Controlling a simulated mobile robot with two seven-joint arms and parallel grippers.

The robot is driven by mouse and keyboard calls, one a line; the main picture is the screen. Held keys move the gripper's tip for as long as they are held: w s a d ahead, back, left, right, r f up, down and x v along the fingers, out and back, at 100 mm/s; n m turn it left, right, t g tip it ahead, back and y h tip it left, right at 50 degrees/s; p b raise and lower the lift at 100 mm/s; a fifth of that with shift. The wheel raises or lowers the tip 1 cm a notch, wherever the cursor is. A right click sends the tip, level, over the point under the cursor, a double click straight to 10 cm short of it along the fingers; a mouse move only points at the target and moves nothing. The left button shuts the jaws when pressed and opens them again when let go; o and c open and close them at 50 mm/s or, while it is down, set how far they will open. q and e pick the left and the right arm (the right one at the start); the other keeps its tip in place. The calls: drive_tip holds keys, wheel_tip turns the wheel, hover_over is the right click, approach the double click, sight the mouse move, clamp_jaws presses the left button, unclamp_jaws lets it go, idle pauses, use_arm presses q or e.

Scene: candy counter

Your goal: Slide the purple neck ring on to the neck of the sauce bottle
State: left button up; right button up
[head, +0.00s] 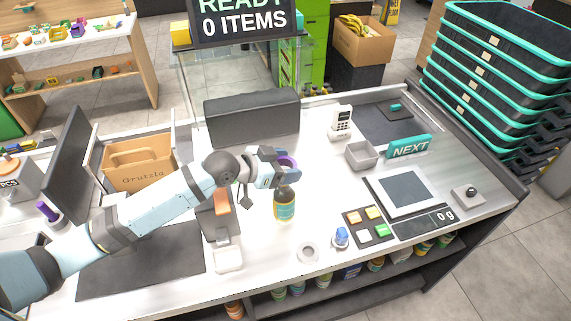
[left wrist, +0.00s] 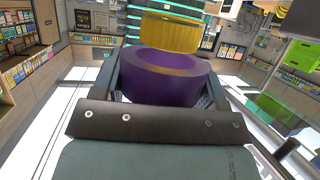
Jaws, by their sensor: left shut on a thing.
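The purple neck ring (head: 289,161) is held in my left gripper (head: 287,172), which is shut on it. It fills the middle of the left wrist view (left wrist: 165,85), between the fingers. The sauce bottle (head: 285,206) stands upright on the white counter, with a teal and yellow label. In the head view the ring and fingers appear just above the bottle's top. The gripper partly covers the bottle's top, and I cannot tell whether the ring touches the neck. My right gripper is not in view.
A white ring-shaped roll (head: 308,252) and a blue-topped item (head: 341,237) stand near the front edge. Colored buttons (head: 368,222) and a scale (head: 405,190) are to the right. A card terminal (head: 341,122) and grey bin (head: 361,155) stand behind. An orange-topped device (head: 228,257) is left of the bottle.

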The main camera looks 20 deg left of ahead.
use_arm(q)
drive_tip(key=shift+f, duration=0.5)
idle(0.7)
drive_tip(key=shift+f+b, duration=1.3)
drive_tip(key=shift+f, duration=0.7)
idle(4.8)
